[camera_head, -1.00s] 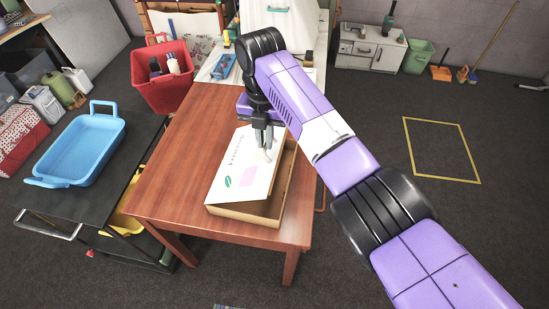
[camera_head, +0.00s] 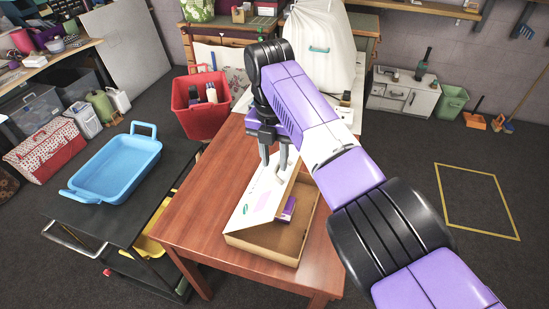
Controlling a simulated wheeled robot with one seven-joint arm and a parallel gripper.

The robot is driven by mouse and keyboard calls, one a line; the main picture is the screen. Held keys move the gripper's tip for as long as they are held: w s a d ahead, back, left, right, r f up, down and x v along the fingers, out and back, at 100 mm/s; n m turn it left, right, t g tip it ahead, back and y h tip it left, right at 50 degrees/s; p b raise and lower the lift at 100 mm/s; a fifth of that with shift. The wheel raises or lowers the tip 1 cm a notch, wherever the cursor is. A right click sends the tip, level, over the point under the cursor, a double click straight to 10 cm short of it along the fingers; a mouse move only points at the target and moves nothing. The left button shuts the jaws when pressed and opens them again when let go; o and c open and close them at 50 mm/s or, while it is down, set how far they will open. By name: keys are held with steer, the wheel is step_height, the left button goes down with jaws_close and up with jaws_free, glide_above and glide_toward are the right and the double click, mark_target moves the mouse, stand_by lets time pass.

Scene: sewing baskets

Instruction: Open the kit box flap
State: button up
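The kit box (camera_head: 265,252) is a brown cardboard box on the red-brown wooden table. Its white flap (camera_head: 246,212), with a pink patch and a green mark, is raised and tilted at the box's left side. The box's right part is uncovered, showing a small purple item (camera_head: 287,209) inside. My gripper (camera_head: 273,163) points down at the far end of the flap. Its two fingers are apart with a gap between them. I cannot tell whether a finger touches the flap; the box's far end is partly hidden.
The wooden table (camera_head: 190,236) has bare room left of the box. A red basket (camera_head: 200,122) stands behind it at the left. A blue tray (camera_head: 118,168) sits on a black cart to the left. A white sack (camera_head: 318,45) stands behind my arm.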

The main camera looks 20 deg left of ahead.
steer(key=shift+r, duration=0.1)
step_height(320, 180, up, 8)
steer(key=b, duration=0.1)
steer(key=shift+a+f, duration=0.15)
steer(key=shift+f, duration=0.05)
steer(key=shift+c, duration=0.4)
